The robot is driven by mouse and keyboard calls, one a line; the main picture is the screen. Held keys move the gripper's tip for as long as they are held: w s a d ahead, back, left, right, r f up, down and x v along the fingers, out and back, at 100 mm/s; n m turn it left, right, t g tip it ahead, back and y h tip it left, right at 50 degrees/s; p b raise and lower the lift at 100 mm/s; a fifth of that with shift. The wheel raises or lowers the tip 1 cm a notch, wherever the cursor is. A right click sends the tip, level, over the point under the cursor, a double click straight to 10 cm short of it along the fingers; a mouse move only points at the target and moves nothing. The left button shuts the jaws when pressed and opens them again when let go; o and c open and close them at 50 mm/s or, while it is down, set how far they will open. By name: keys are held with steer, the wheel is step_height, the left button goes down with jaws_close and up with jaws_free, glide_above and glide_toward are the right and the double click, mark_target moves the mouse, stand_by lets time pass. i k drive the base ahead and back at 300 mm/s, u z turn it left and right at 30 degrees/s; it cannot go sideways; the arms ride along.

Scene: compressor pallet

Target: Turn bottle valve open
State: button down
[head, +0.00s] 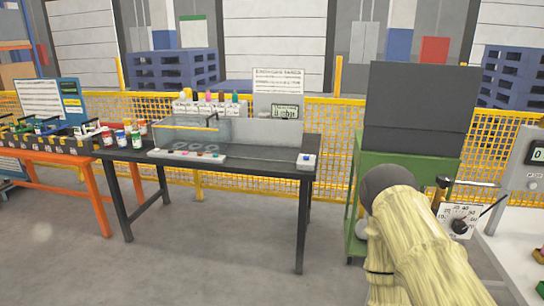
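No bottle valve can be made out in the head view. A white panel with a numbered dial and a black knob (460,226) stands at the right; I cannot tell whether it belongs to the bottle. A small dark knob on a stem (443,182) rises just left of that panel. A pale yellow, cloth-like covered form with a dark rounded end fills the lower right and hides what is behind it. My gripper does not show, so its state and its place relative to the valve are hidden.
A black table (255,172) with a clear-sided tank stands in the middle. An orange bench (50,160) with bins is at the left. A green cabinet (408,162) with a dark panel stands right of centre. Yellow mesh fence (335,135) runs behind. Grey floor (200,255) in front is clear.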

mark_target(444, 181)
steer(key=z, duration=1.2)
steer(key=k, duration=1.1)
steer(key=u, duration=0.9)
steer(key=i, duration=1.15)
steer(key=z, duration=0.45)
steer(key=i, duration=1)
steer(key=z, duration=0.9)
